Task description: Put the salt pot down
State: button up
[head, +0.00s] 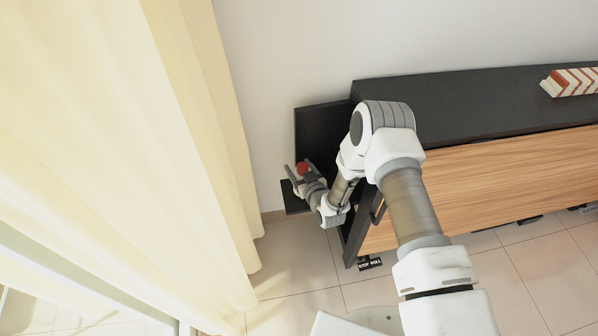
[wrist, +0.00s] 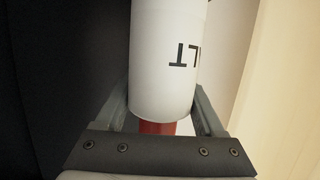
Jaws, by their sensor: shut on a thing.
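The salt pot (wrist: 163,60) is a white cylinder with black letters, partly out of view, in the wrist view. A red part shows at its end nearest the gripper's base. My gripper (wrist: 163,112) has one finger on each side of the pot and is shut on it. In the head view my gripper (head: 297,176) is low at the left end of the sideboard, with the pot's red end (head: 303,168) between its fingers. The rest of the pot is hidden there. I cannot tell whether the pot touches a surface.
A dark panel (head: 318,128) and a small dark ledge (head: 291,204) are beside the gripper. The black-topped, wood-fronted sideboard (head: 450,95) is to the right, bearing a red-and-white striped thing (head: 570,82). A cream curtain (head: 205,120) hangs to the left. Tiled floor (head: 295,265) lies below.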

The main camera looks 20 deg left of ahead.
jog(key=shift+f, duration=0.6)
jog(key=shift+f, duration=0.2)
jog(key=o, duration=1.5)
jog(key=shift+r, duration=0.15)
jog(key=shift+r, duration=0.2)
jog(key=p+v, duration=0.3)
jog(key=v, duration=0.9)
jog(key=shift+f, duration=0.1)
